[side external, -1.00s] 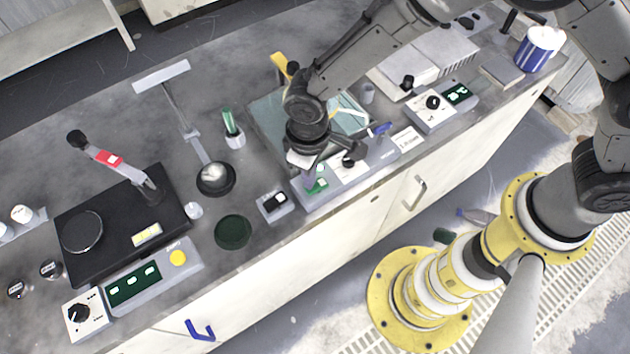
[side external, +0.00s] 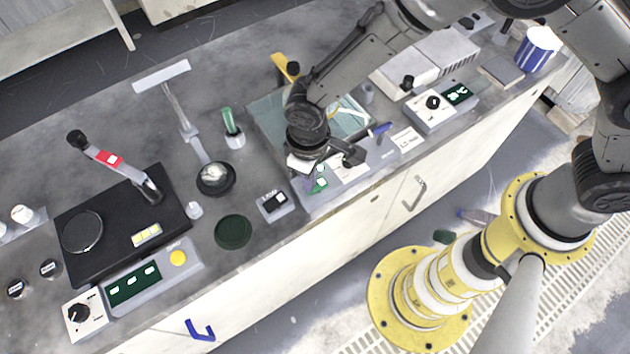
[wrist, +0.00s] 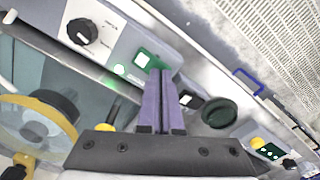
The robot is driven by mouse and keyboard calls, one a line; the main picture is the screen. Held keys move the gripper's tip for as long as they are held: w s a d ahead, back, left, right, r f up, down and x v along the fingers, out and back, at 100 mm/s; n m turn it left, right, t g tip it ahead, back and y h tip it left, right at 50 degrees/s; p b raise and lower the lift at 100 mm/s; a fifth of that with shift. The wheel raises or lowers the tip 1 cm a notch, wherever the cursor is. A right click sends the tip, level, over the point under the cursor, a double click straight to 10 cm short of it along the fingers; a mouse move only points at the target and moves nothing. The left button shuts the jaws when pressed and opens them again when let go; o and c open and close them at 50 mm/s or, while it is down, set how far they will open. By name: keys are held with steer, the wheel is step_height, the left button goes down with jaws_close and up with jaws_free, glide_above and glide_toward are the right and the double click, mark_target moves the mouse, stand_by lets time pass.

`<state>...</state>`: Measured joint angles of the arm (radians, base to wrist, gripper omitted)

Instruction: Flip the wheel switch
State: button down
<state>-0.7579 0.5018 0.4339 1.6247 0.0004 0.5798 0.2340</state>
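A green switch plate with a white rocker (wrist: 142,60) sits on the grey front panel (wrist: 118,42) and looks like the wheel switch; its label cannot be read. The switch also shows in the side view (side external: 319,185), at the panel's left end, partly hidden by my gripper. My gripper (wrist: 160,73) has its purple fingers together, with nothing visible between them. In the wrist view the fingertips overlap the switch plate's lower right edge. Whether they touch it, and which way the rocker is tipped, I cannot tell. A small green light (wrist: 119,69) glows beside the switch.
A black knob (wrist: 82,31) stands on the same panel. A small box with a black-and-white switch (side external: 274,203) and a dark green disc (side external: 233,232) lie to the left. A yellow-handled part (side external: 284,68) rises behind my gripper.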

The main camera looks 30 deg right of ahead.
steer(key=shift+f, duration=0.25)
steer(key=shift+r, duration=3.55)
